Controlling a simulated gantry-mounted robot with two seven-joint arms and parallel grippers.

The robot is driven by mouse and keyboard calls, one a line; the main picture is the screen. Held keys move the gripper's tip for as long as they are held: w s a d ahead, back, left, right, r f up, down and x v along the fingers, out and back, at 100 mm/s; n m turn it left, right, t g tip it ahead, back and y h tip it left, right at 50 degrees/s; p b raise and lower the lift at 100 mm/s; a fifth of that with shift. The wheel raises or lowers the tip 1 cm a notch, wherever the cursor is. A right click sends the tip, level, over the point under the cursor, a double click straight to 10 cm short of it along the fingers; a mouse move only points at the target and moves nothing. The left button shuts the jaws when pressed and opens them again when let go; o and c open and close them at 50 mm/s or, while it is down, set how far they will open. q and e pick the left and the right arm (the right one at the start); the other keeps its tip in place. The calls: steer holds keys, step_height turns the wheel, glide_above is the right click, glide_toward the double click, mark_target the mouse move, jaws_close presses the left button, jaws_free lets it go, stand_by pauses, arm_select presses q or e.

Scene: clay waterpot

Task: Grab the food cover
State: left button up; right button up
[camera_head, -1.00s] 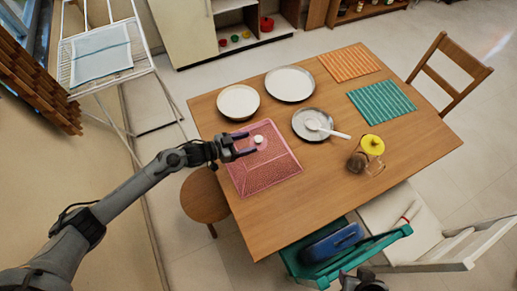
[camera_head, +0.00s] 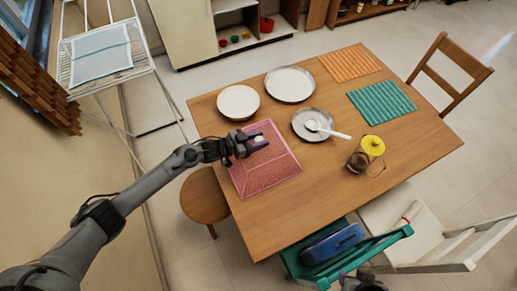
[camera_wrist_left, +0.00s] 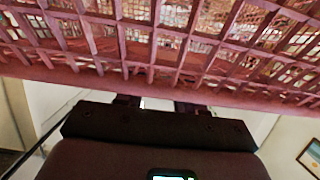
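The pink-red mesh food cover (camera_head: 268,178) rests on the left part of the wooden table, with a small pale knob (camera_head: 259,139) on top. My left gripper (camera_head: 262,141) is at the knob, with one finger on each side of it; it looks open, and I see no firm closing on the knob. In the left wrist view the cover's lattice (camera_wrist_left: 170,45) fills the top, with the left gripper's fingers (camera_wrist_left: 157,104) apart just below its edge. Part of my right gripper (camera_head: 362,284) shows at the bottom edge of the head view; its fingers cannot be made out.
On the table (camera_head: 320,205) are white plates (camera_head: 238,101) (camera_head: 290,84), a grey plate (camera_head: 303,132) with a white spoon (camera_head: 328,130), a yellow-lidded jug (camera_head: 358,160) and orange (camera_head: 350,63) and green (camera_head: 381,102) mats. A round stool (camera_head: 205,195) and chairs (camera_head: 455,70) stand around it.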

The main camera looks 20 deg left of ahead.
arm_select(q)
jaws_close()
steer(key=shift+r, duration=0.1)
